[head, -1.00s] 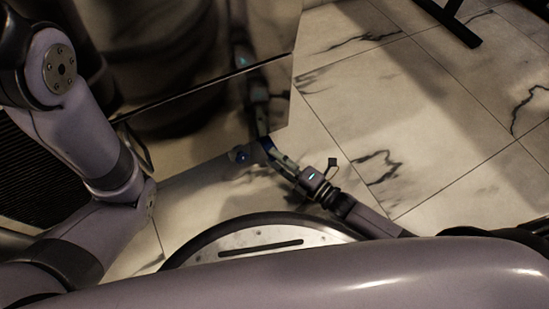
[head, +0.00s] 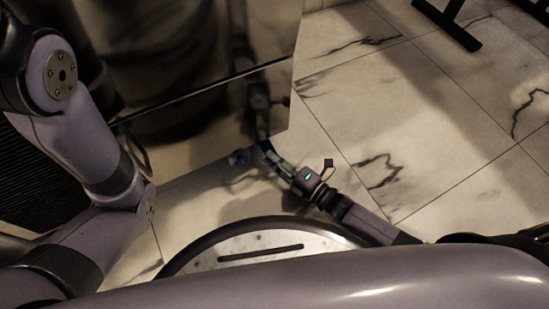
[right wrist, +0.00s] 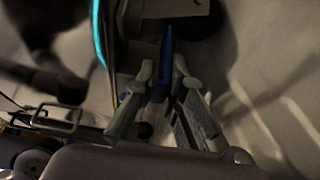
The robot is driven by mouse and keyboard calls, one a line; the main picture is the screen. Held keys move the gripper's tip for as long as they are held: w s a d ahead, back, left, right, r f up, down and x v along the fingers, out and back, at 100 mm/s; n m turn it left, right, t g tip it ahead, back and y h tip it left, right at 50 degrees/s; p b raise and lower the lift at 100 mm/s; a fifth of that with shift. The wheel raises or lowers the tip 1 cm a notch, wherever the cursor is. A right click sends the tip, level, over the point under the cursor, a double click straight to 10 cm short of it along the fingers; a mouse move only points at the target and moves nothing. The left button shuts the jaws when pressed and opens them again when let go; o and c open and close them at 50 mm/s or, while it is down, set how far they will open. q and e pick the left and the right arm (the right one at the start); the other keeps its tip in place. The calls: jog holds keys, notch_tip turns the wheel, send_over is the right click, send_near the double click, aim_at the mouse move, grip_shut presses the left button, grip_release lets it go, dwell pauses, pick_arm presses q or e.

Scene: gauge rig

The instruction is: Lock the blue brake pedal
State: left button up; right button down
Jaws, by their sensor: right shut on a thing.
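The blue brake pedal (right wrist: 167,48) shows in the right wrist view as a narrow blue bar running down between the fingers. My right gripper (right wrist: 163,72) has a finger on each side of it and is shut on it. In the head view the right gripper (head: 269,151) is low at the bottom corner of the dark glossy cabinet, with a small dark blue patch at its fingertips. A small round blue part (head: 240,157) sits just left of the fingertips. Much of the pedal is hidden by the fingers and shadow. My left gripper is out of view.
The dark glossy cabinet (head: 200,60) stands directly beyond the right gripper, its lower edge close to the fingers. Marble floor tiles (head: 420,120) lie clear to the right. A black stand foot (head: 448,22) is at the top right.

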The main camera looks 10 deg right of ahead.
jog(key=shift+f, duration=0.15)
jog(key=shift+f+t+b, duration=0.3)
jog(key=shift+f+b, duration=0.25)
jog(key=shift+b, duration=0.55)
jog(key=shift+y+b, duration=0.4)
jog(key=shift+b, duration=0.05)
jog(key=shift+r, duration=0.1)
jog(key=c, duration=1.8)
grip_release()
jog(key=shift+r, duration=0.15)
